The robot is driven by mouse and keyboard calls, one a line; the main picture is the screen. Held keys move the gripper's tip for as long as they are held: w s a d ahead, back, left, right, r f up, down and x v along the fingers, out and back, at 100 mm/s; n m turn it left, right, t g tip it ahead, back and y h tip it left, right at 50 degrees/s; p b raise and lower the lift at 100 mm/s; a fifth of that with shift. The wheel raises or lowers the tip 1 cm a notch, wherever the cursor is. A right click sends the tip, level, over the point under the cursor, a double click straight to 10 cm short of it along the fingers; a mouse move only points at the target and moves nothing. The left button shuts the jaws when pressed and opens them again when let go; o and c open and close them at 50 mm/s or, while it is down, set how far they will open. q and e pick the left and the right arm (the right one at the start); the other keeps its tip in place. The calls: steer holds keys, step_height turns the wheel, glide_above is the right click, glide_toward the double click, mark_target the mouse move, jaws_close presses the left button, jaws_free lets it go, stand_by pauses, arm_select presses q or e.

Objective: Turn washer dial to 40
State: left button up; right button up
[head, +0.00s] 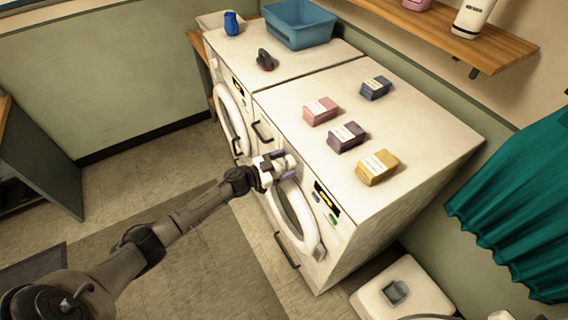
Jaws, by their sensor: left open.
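Two white front-loading machines stand side by side, and I cannot tell from labels which is the washer. My left gripper (281,168) is at the upper front of the nearer machine (420,155), above its round door (292,214). Its jaws are open, with fingers around or just in front of a pale round part that looks like the dial (291,160). I cannot tell whether they touch it. The dial's marks and setting are hidden or too small to read. A dark display (326,197) is to the right of the gripper. My right gripper is not in view.
Several small boxes, including a pink one (320,110) and a yellow one (377,167), stand on the nearer machine. The farther machine (235,55) carries a blue basin (298,25), a blue bottle (231,23) and a dark iron-like object (265,60). Floor in front is open.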

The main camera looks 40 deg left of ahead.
arm_select(q)
steer(key=c, duration=0.9)
steer(key=shift+m, duration=0.3)
steer(key=m, duration=0.4)
steer(key=shift+r+m, duration=0.1)
steer(key=shift+m, duration=0.2)
steer(key=m, duration=0.4)
steer(key=shift+g+y, duration=0.3)
steer(key=shift+y, duration=0.1)
steer(key=m+b, duration=0.1)
steer(key=m, duration=0.4)
steer(key=shift+y+b, duration=0.3)
steer(key=shift+y, duration=0.1)
steer(key=shift+d+m+b, duration=0.1)
steer(key=shift+m+b, duration=0.45)
steer(key=shift+m, duration=1.65)
